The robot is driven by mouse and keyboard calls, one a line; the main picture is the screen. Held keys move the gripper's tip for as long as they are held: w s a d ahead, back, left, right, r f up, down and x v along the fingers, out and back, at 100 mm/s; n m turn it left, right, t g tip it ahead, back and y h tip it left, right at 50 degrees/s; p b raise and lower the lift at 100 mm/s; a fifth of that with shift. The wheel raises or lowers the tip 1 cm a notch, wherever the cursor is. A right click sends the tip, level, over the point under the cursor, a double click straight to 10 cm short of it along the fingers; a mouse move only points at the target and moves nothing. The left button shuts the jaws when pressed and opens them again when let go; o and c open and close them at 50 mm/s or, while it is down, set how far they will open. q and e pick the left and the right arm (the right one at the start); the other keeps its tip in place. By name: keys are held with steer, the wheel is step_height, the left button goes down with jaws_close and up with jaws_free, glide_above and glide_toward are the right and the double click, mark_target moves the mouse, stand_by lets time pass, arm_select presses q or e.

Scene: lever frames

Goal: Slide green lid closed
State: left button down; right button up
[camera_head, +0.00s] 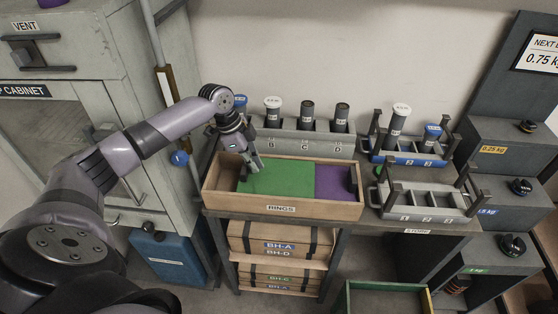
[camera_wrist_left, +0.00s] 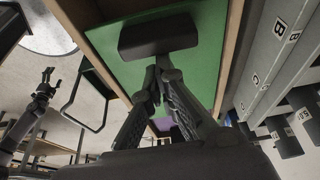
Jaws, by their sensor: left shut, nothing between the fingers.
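The green lid (camera_head: 285,178) lies in the wooden box labelled RINGS (camera_head: 300,207) and covers its left and middle part. A dark block handle (camera_wrist_left: 158,37) stands on the lid near its left end. A purple panel (camera_head: 334,182) fills the right part of the box; a little of it shows in the left wrist view (camera_wrist_left: 163,123). My left gripper (camera_head: 252,167) is low over the lid's left end. Its fingertips (camera_wrist_left: 158,66) are together and empty, close beside the handle; contact cannot be told. My right gripper (camera_wrist_left: 47,76) seems to show small at the left of the wrist view.
Behind the box is a grey rack (camera_head: 300,140) with dark cylinders. A blue rack (camera_head: 405,152) and a grey rack (camera_head: 425,200) stand to the right. The grey cabinet (camera_head: 120,120) is close on the left. Cases (camera_head: 280,240) sit on shelves below.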

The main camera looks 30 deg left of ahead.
arm_select(q)
steer(key=a, duration=0.1)
steer(key=s+a, duration=0.1)
steer(key=a, duration=0.1)
steer(key=shift+s+a, duration=0.4)
steer(key=shift+r, duration=0.1)
